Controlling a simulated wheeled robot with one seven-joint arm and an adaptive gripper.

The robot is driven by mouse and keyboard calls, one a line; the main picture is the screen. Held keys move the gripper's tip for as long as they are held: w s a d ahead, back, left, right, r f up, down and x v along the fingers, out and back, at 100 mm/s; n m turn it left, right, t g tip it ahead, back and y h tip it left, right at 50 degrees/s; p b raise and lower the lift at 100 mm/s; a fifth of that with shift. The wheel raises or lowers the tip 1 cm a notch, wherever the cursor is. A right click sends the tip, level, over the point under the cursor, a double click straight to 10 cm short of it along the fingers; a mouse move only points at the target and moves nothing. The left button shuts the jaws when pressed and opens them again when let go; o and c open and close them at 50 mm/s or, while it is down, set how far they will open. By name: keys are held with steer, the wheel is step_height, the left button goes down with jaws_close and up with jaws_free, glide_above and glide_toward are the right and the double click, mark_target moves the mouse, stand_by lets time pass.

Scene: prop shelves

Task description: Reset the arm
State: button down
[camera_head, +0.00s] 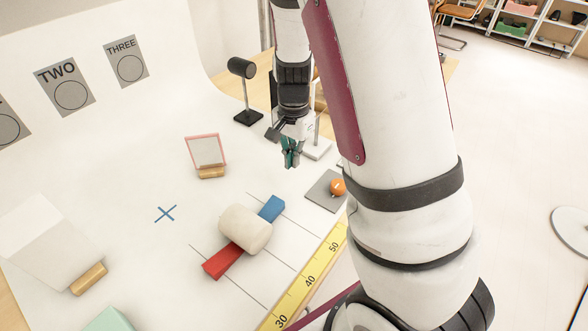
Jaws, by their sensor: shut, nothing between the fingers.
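My gripper (291,153) is in the upper middle of the head view, pointing down with its teal fingers together. It is shut and empty, above the white surface, and touches none of the props that I can make out. My white arm with dark bands runs down the right of the view and hides part of the table edge and what lies behind it.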

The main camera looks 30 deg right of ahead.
steer(key=shift+r, duration=0.5)
steer(key=s+a+r+n+t+y, duration=0.1)
steer(key=s+a+r+n, duration=0.25)
steer(key=r, duration=0.35)
steer(key=s+a+r+n+t, duration=0.1)
steer(key=s+a+r+n, duration=0.3)
steer(key=r, duration=0.3)
steer(key=s+a+r+n+t+h, duration=0.1)
steer(key=s+r+n, duration=0.5)
steer(key=s, duration=0.8)
steer(key=shift+s+a+r+t+p, duration=0.25)
steer(key=shift+a+r+t+p, duration=0.15)
steer(key=shift+a+r+t, duration=0.25)
